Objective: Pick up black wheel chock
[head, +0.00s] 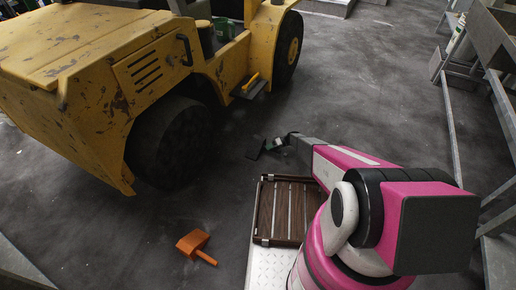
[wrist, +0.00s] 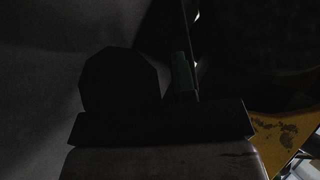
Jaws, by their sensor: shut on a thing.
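The black wheel chock (head: 255,147) shows in the head view as a small dark wedge over the dark floor, between the yellow vehicle and my arm. My gripper (head: 272,146) reaches left from the arm to the chock's right side and is shut on it. I cannot tell whether the chock touches the floor. In the wrist view the chock (wrist: 119,82) is a very dark, angular silhouette on the left. A dim green strip of the gripper (wrist: 182,78) shows to its right. The finger contact is lost in shadow.
A yellow vehicle (head: 95,65) with dark wheels fills the upper left. A brown slatted tray (head: 264,210) sits below my arm. Grey metal racks (head: 490,85) line the right. Floor between is clear.

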